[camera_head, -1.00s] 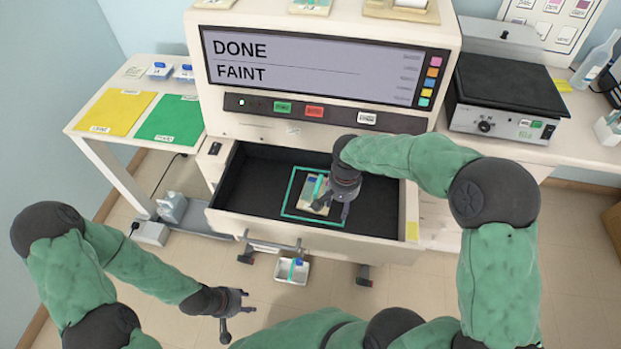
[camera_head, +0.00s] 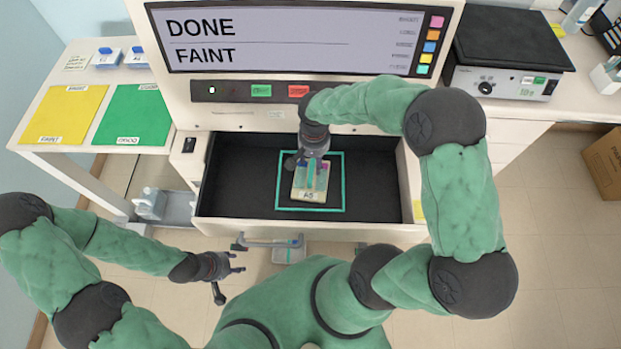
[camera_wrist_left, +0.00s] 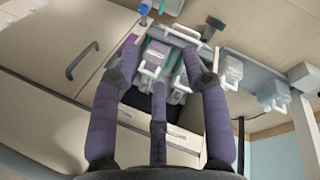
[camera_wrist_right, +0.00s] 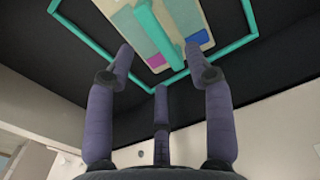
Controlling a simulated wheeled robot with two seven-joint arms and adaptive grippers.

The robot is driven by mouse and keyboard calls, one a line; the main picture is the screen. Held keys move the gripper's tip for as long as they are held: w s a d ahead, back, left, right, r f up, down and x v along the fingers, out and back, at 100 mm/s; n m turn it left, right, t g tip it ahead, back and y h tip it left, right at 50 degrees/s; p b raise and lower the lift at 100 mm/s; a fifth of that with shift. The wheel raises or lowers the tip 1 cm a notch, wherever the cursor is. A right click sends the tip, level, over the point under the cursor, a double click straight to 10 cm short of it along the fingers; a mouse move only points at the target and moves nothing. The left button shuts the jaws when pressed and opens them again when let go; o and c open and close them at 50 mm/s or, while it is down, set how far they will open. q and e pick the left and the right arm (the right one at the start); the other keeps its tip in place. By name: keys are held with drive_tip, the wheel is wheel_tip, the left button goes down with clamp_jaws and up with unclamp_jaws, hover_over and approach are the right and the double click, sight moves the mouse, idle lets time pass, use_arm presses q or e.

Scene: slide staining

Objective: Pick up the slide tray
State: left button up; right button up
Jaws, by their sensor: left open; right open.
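The slide tray (camera_head: 308,190) is a pale block with a teal bar along its middle and a label reading A5. It lies in the open drawer inside a teal square outline. In the right wrist view the tray (camera_wrist_right: 184,22) shows at the top, with a magenta and a blue patch. My right gripper (camera_head: 311,170) is open over the tray's far part. Its fingers (camera_wrist_right: 160,65) point at the tray in the right wrist view, and I see nothing held. My left gripper (camera_head: 232,277) is open and empty, low in front of the machine and away from the tray.
The dark drawer (camera_head: 240,190) has raised walls around the tray. The machine's screen (camera_head: 290,40) reads DONE and FAINT. A yellow mat (camera_head: 65,114) and a green mat (camera_head: 132,117) lie on the left side table. A black-topped device (camera_head: 510,40) stands right.

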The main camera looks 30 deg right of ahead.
sight(313, 168)
drive_tip(key=shift+f+b, duration=1.3)
drive_tip(key=shift+f, duration=1.45)
drive_tip(key=shift+r, duration=0.1)
drive_tip(key=shift+c, duration=0.3)
clamp_jaws()
